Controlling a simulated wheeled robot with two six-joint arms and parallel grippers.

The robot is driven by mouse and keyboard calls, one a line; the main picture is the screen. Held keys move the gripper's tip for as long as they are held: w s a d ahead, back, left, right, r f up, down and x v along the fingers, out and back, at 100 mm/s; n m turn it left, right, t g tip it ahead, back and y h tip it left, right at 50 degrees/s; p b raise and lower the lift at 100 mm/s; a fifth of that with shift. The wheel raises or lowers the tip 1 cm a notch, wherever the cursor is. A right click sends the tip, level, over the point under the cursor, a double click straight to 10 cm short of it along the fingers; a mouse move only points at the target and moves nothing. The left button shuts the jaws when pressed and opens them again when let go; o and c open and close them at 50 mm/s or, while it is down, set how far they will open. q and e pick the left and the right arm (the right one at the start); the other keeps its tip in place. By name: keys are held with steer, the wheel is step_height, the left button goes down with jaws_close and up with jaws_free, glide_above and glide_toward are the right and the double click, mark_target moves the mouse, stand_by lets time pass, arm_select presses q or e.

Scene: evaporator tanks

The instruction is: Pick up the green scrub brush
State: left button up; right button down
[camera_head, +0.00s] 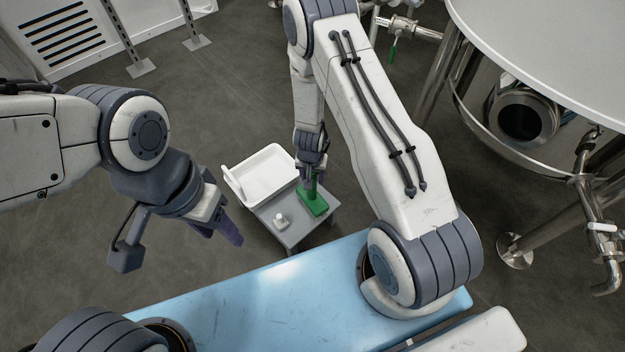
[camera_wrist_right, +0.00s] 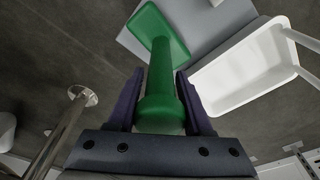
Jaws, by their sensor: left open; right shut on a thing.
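The green scrub brush (camera_head: 313,200) is upright at the right side of a small grey stand, handle up and flat head down. In the right wrist view the brush (camera_wrist_right: 160,85) runs from its thick handle between the fingers to its flat head beyond. My right gripper (camera_head: 311,176) is shut on the brush's handle; it also shows in the right wrist view (camera_wrist_right: 160,105). I cannot tell whether the head touches the stand. My left gripper (camera_head: 222,228) is open and empty, left of the stand and well apart from the brush.
The small grey stand (camera_head: 292,235) also bears a white tray (camera_head: 262,172) and a small white knobbed object (camera_head: 281,221). A large steel tank (camera_head: 560,50) with legs and pipes stands at the right. Open grey floor lies left of the stand.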

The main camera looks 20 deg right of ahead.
step_height(320, 180, up, 4)
steer(key=p, duration=0.3)
steer(key=s+d+r+b, duration=0.1)
steer(key=s+d+r, duration=0.5)
steer(key=s+d, duration=0.2)
steer(key=shift+s+r, duration=0.15)
steer(key=shift+d, duration=0.1)
steer(key=c, duration=1)
jaws_free()
steer(key=shift+c, duration=0.2)
jaws_close()
